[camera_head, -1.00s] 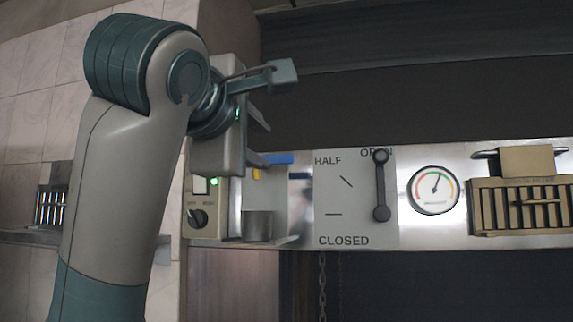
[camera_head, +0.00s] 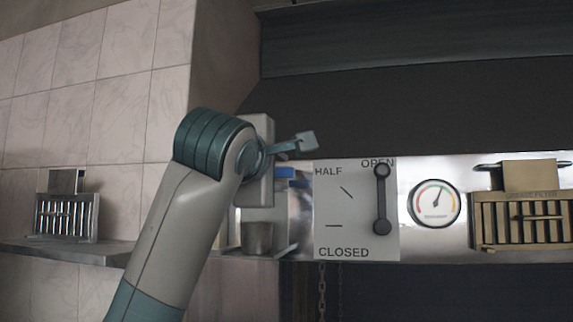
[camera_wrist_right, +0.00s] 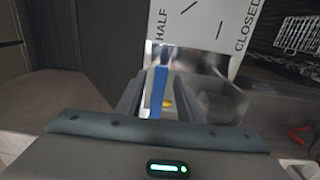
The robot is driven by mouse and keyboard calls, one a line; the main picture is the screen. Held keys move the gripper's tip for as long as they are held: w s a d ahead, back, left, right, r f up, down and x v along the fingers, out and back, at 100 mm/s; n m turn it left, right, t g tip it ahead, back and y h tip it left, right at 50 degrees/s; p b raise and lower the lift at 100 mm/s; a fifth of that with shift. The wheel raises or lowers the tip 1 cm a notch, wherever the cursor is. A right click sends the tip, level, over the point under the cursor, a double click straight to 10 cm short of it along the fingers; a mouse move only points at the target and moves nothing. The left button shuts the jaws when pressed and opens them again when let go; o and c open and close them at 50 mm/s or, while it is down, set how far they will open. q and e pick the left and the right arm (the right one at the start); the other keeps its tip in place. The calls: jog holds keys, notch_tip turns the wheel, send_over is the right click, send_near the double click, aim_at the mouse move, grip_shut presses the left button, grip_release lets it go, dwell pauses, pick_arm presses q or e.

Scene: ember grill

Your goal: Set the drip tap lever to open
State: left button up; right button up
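A blue lever (camera_head: 285,172) lies roughly level above a grey metal cup (camera_head: 258,237), beside the marked panel; I take it for the drip tap lever. In the right wrist view the blue lever (camera_wrist_right: 158,92) runs between my fingers, with a small yellow part (camera_wrist_right: 167,103) beside it. My right gripper (camera_wrist_right: 156,80) looks open around the lever; I cannot tell whether either finger touches it. In the head view my own arm hides most of the right gripper (camera_head: 275,185) and part of the tap. My left gripper is not in view.
A white panel (camera_head: 330,205) marked HALF, OPEN and CLOSED carries a dark lever (camera_head: 381,200) upright at OPEN. A round gauge (camera_head: 435,203) and a slatted beige filter (camera_head: 520,217) are farther right. A shelf (camera_head: 70,247) with a metal rack (camera_head: 62,215) is at left.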

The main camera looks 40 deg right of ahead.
aim_at(287, 175)
jog(key=p+x, duration=0.2)
jog(key=x, duration=0.4)
jog(key=shift+c, duration=0.3)
grip_shut()
